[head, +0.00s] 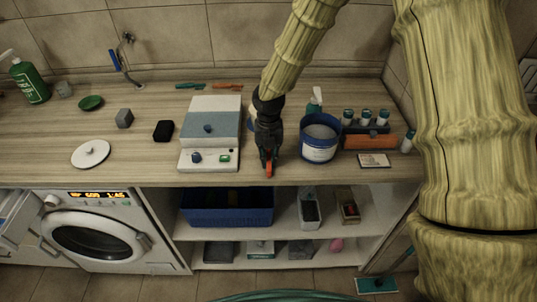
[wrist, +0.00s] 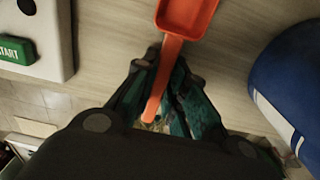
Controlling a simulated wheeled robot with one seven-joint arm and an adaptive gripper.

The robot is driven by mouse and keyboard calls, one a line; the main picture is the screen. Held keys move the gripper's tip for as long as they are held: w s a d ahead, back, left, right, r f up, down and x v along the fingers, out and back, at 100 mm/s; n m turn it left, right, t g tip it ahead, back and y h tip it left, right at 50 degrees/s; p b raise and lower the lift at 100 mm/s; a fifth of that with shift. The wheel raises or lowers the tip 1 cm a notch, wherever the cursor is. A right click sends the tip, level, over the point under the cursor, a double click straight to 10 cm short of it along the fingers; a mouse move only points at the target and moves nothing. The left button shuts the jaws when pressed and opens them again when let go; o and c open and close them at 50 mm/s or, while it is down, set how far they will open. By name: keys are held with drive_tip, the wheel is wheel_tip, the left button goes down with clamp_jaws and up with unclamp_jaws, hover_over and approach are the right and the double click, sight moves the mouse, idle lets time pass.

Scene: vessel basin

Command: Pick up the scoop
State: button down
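The orange-red scoop (wrist: 186,17) shows in the wrist view, with its bowl cut off by the top edge and its handle running down between my fingers. My gripper (wrist: 165,68) has its teal-and-black fingers drawn in on both sides of the handle, shut on it. In the head view my gripper (head: 268,150) points down near the counter's front edge, and a small orange part of the scoop (head: 268,169) shows at its tips. I cannot tell whether the scoop touches the counter.
A white device with a green START button (head: 224,158) stands close on the left. Vials in a rack (head: 367,117) and an orange block (head: 368,141) are further right. The counter's front edge is near.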

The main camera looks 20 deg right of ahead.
sight(268, 158)
idle(0.3)
drive_tip(key=shift+r+b, duration=0.5)
drive_tip(key=shift+r, duration=0.4)
drive_tip(key=shift+s+a+r+b, duration=0.15)
drive_tip(key=shift+s+r+b, duration=0.1)
drive_tip(key=shift+r+b, duration=0.4)
drive_tip(key=s+a+r+b, duration=0.2)
drive_tip(key=s+a, duration=0.4)
drive_tip(key=s, duration=0.8)
drive_tip(key=shift+a+b, duration=0.3)
drive_tip(key=shift+b, duration=0.5)
drive_tip(key=shift+f, duration=0.1)
